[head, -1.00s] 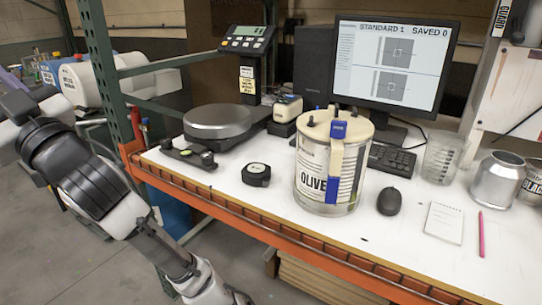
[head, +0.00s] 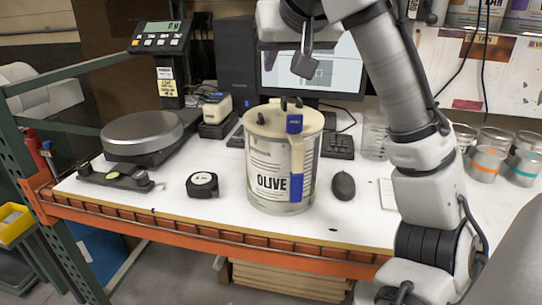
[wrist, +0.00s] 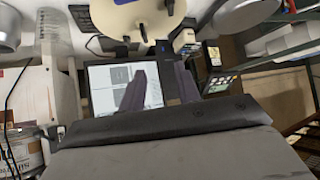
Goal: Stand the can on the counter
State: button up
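The white OLIVE can (head: 268,160) stands upright on the white counter (head: 346,222), with a cream lid and a handle with blue ends on its right side. Its lid (wrist: 140,14) shows at the top of the wrist view. My gripper (head: 303,66) hangs above and behind the can in the head view, apart from it. In the wrist view my gripper (wrist: 158,76) has its two dark fingers spread with a gap between them, in front of the lit screen. Nothing shows between them.
A scale (head: 140,130) and a tape measure (head: 202,185) are left of the can. The monitor (head: 345,70) stands behind. Several metal cans (head: 490,150) are far right. Counter in front of the can is clear.

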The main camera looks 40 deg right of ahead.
aim_at(284, 99)
jog(key=shift+s+d+m+g, duration=0.2)
jog(key=shift+s+d, duration=0.1)
jog(key=shift+s, duration=0.3)
jog(key=shift+s+d+m+g, duration=0.1)
jog(key=shift+s+d+g, duration=0.15)
jog(key=shift+s, duration=0.3)
jog(key=x, duration=0.8)
jog(key=shift+w+d, duration=0.1)
jog(key=shift+d, duration=0.1)
jog(key=shift+p+x, duration=0.6)
jog(key=shift+x, duration=2.05)
jog(key=shift+a+f, duration=0.15)
jog(key=shift+a, duration=0.05)
grip_shut()
